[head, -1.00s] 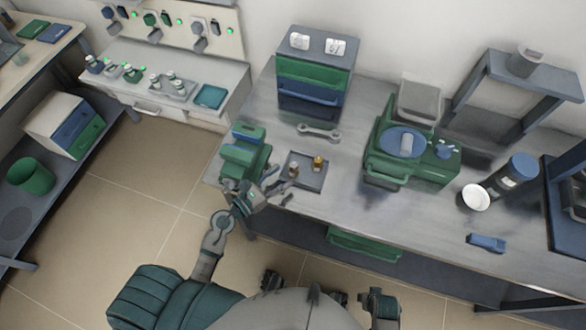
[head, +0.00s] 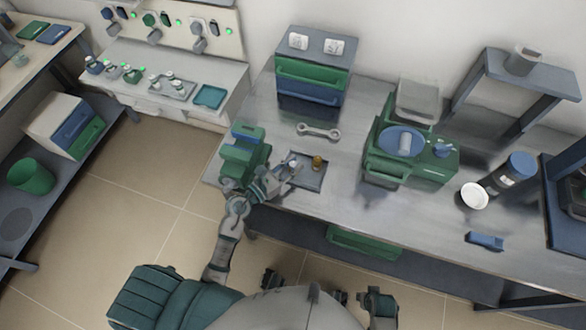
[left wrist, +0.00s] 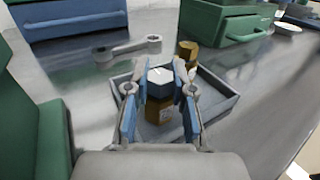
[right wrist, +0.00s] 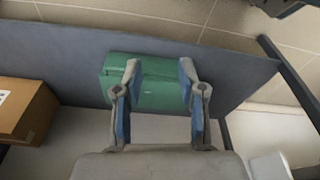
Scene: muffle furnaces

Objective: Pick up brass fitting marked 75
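Two brass fittings stand in a small grey tray (head: 312,183) on the bench. The nearer one (left wrist: 160,108) has a pale hexagonal top and a small label that is too blurred to read. The farther brass fitting (head: 318,163) stands clear of the fingers, and also shows behind in the left wrist view (left wrist: 188,51). My left gripper (left wrist: 160,72) has its fingertips on either side of the nearer fitting's pale top, very close to it; firm contact cannot be told. My right gripper (right wrist: 160,72) is open and empty, away from the tray.
A green and blue device (head: 241,158) stands close left of my left gripper. A wrench (head: 318,131) lies behind the tray, before a drawer unit (head: 313,68). A green machine (head: 412,155) stands to the right. Bare bench lies between tray and machine.

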